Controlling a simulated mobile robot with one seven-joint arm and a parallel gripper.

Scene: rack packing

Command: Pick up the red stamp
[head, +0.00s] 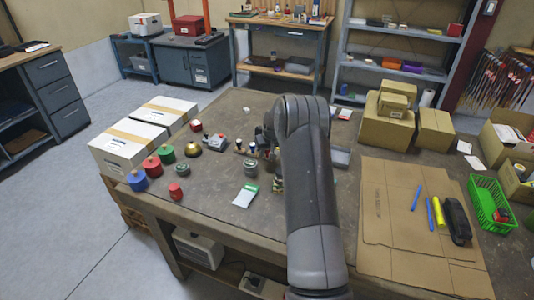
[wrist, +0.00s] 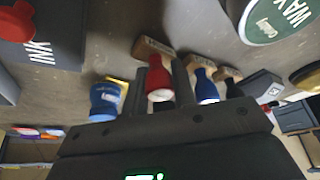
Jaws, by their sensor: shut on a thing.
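In the wrist view the red stamp (wrist: 158,77) has a red handle, a pale collar and a wooden base (wrist: 150,47). My gripper (wrist: 158,88) has one finger on each side of the red handle and is shut on it. A blue stamp (wrist: 105,98) is just left of the fingers, and a dark blue stamp (wrist: 205,88) with a wooden base is just right. In the head view my arm hides most of my gripper and the red stamp; small stamps (head: 252,147) show beside the arm.
A green-labelled WAX tin (wrist: 280,18) and a dark INK container (wrist: 40,52) are close by in the wrist view. Cardboard (head: 400,235) lies at right.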

